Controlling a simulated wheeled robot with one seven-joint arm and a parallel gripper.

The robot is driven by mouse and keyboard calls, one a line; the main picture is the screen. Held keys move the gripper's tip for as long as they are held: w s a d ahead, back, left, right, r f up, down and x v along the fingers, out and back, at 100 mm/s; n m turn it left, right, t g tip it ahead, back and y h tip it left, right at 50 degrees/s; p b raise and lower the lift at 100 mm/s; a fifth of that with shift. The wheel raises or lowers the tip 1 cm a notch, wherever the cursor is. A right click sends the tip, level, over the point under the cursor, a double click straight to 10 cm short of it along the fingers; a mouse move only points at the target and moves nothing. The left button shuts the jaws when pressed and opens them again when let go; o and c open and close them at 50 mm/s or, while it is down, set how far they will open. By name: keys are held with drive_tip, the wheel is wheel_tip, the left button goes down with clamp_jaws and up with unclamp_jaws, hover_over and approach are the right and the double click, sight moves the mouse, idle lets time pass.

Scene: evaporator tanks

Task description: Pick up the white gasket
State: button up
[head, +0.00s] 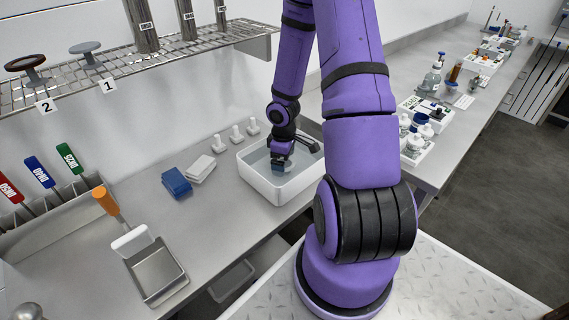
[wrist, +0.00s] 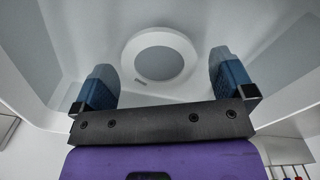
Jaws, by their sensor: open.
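The white gasket (wrist: 188,49) is a flat white ring lying on the floor of a white tub, seen in the wrist view between and beyond my fingertips. My gripper (wrist: 160,78) is open, with one blue finger to each side of the ring and apart from it. In the head view my gripper (head: 281,163) reaches down inside the white tub (head: 262,190) on the counter. The gasket cannot be made out in the head view, where my gripper and arm cover part of the tub.
The tub's walls stand close around my gripper. Left of it lie a white block (head: 201,167) and a blue block (head: 176,182), with several small white fittings (head: 236,134) behind. A wire shelf (head: 130,58) hangs above. A metal tray (head: 157,272) stands at the front left.

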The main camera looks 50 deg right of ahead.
drive_tip(key=shift+f, duration=0.1)
drive_tip(key=c, duration=0.9)
drive_tip(key=shift+o, duration=0.2)
drive_tip(key=shift+r, duration=0.2)
